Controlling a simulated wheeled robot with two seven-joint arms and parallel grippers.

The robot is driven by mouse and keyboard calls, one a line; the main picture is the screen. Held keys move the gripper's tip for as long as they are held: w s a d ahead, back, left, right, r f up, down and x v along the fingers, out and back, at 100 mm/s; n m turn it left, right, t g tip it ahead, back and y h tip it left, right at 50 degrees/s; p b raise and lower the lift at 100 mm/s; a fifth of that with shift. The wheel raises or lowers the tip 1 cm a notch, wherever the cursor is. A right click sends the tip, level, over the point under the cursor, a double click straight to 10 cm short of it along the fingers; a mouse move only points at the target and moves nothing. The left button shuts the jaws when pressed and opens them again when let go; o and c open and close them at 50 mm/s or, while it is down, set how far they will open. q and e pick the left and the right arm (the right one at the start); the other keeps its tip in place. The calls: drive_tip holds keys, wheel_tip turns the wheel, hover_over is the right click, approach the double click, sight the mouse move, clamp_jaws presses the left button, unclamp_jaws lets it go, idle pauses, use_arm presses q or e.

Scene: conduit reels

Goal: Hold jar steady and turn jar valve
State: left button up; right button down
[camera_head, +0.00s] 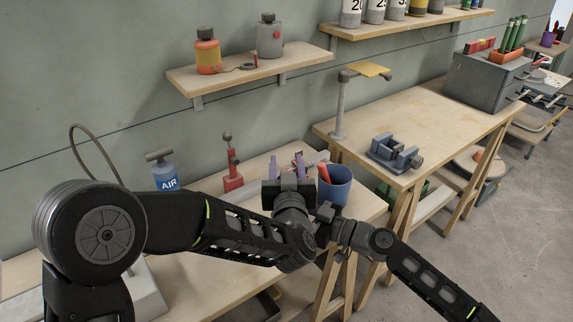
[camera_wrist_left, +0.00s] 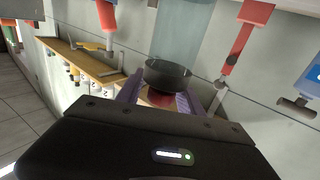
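My left gripper (camera_head: 290,164) is over the near bench, with its two purple fingers apart. In the left wrist view, which is upside down, the fingers stand on either side of a round dark cap (camera_wrist_left: 167,75) with a gap between them. A pale see-through jar (camera_wrist_left: 180,36) extends beyond the cap. A red part (camera_wrist_left: 160,98) shows between the fingers, probably the valve, partly hidden by my gripper body. In the head view the jar is hidden behind my left gripper. My right arm reaches in from the lower right; its gripper's fingers cannot be made out.
A red lever tool (camera_head: 232,170) and a blue AIR bottle (camera_head: 165,175) stand left of the left gripper. A blue cup (camera_head: 335,186) stands close to its right. A small vise (camera_head: 394,153) sits on the far bench. A shelf (camera_head: 245,72) with two bottles hangs above.

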use_arm(q)
drive_tip(key=shift+o, duration=0.3)
drive_tip(key=s, duration=1.2)
drive_tip(key=shift+d, duration=0.3)
use_arm(e)
drive_tip(key=c, duration=0.8)
unclamp_jaws()
drive_tip(key=shift+o, duration=0.2)
drive_tip(key=shift+d, duration=0.1)
drive_tip(key=v, duration=1.2)
